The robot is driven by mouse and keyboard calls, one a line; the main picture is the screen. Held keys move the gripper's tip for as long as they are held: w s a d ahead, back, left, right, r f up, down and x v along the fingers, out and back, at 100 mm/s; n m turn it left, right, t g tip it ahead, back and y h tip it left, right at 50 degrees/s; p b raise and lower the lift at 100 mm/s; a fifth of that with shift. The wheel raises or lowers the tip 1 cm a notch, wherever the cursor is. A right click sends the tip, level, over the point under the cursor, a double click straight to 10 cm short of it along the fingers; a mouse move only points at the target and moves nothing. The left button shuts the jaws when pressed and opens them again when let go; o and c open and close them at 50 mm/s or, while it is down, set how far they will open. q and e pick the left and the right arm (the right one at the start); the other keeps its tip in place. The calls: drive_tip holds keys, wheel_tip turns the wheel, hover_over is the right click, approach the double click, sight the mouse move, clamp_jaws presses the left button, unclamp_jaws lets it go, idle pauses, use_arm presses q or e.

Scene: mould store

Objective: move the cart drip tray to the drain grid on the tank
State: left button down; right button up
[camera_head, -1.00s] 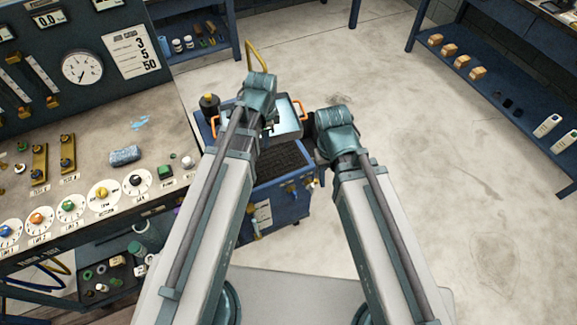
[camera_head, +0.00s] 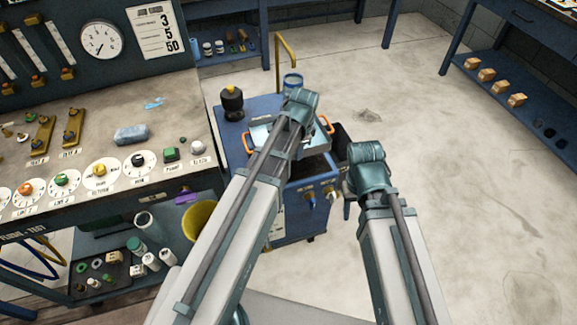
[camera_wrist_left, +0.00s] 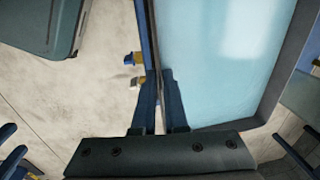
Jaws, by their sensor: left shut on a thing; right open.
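The drip tray (camera_head: 262,134) is a shallow pale-blue tray with a grey rim and orange handles, above the blue cart's top. My left gripper (camera_wrist_left: 158,100) is shut on the tray's near wall; the tray's bright inside (camera_wrist_left: 215,60) fills the right of the left wrist view. The blue tank body (camera_head: 292,226) has taps on its front. A dark strip of the drain grid (camera_head: 312,167) shows just below the tray; the rest is hidden by tray and arm.
A black, yellow-topped bottle (camera_head: 232,101) and a blue cup (camera_head: 292,82) stand on the cart, with a brass pipe (camera_head: 285,50) behind. The control bench (camera_head: 110,160) is close on the left. A blue shelf (camera_head: 520,100) is far right. The floor between is clear.

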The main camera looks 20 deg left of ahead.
use_arm(q)
drive_tip(key=shift+f, duration=0.4)
wheel_tip(320, 180, down, 6)
drive_tip(key=b, duration=0.6)
drive_tip(key=shift+f+b, duration=0.1)
drive_tip(key=shift+b, duration=0.2)
wheel_tip(320, 180, down, 4)
drive_tip(key=b, duration=0.4)
drive_tip(key=shift+r, duration=0.2)
drive_tip(key=c, duration=1)
unclamp_jaws()
